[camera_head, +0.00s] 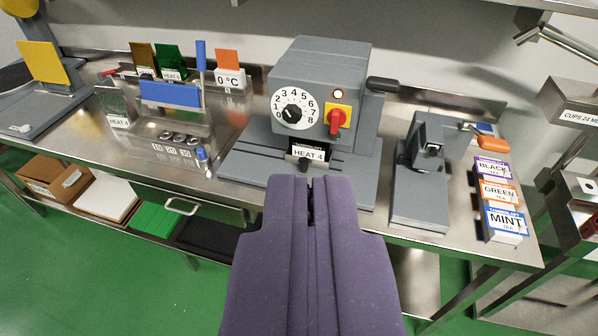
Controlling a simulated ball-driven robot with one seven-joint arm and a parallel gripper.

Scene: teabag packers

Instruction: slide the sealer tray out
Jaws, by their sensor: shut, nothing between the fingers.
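The sealer (325,65) is a grey machine with a white numbered dial (294,108) and a red knob on a yellow plate (337,119). It stands on a wide grey base (245,165) on the steel bench. The tray is not clearly distinguishable from the base. My purple gripper (311,182) is shut and empty, its tips just below the label in the picture. Its body hides part of the base's front edge; contact cannot be told.
A lever press (425,165) with an orange handle stands right of the sealer, then BLACK, GREEN and MINT tea boxes (503,222). Left are a blue-fronted holder (170,95) and coloured cards. A black lever (383,84) projects from the sealer's right.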

